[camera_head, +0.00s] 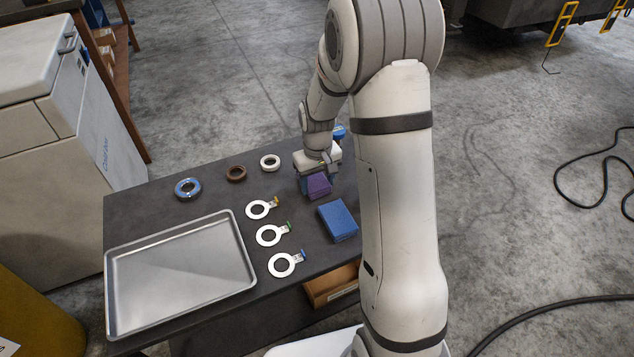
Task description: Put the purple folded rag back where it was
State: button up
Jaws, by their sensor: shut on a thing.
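The purple folded rag (319,187) is at the back right of the dark table, under my gripper (318,180). My gripper points down and is shut on the rag. I cannot tell whether the rag touches the table or hangs just above it. A blue folded cloth or block (337,221) lies on the table just in front of the rag, a little to the right. My arm hides part of the table's right side.
A metal tray (246,262) fills the table's front left. Three white ring tags (268,235) lie between it and the blue item. Blue (187,188), brown (236,173) and white (270,162) rings lie along the back. A blue object (339,132) shows partly behind my gripper.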

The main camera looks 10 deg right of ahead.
aim_at(317, 184)
jog(key=shift+f, duration=0.1)
jog(key=o, duration=1)
jog(key=shift+o, duration=0.2)
notch_tip(317, 184, up, 13)
jog(key=p, duration=0.4)
jog(key=s+r+m, duration=0.1)
jog(key=s+r, duration=0.2)
jog(key=s, duration=0.8)
jog(key=s+r+m+t, duration=0.1)
jog(key=s+r, duration=0.2)
jog(key=s, duration=0.8)
jog(key=shift+s+a+r, duration=0.15)
jog(key=shift+s+r, duration=0.1)
jog(key=shift+r, duration=0.1)
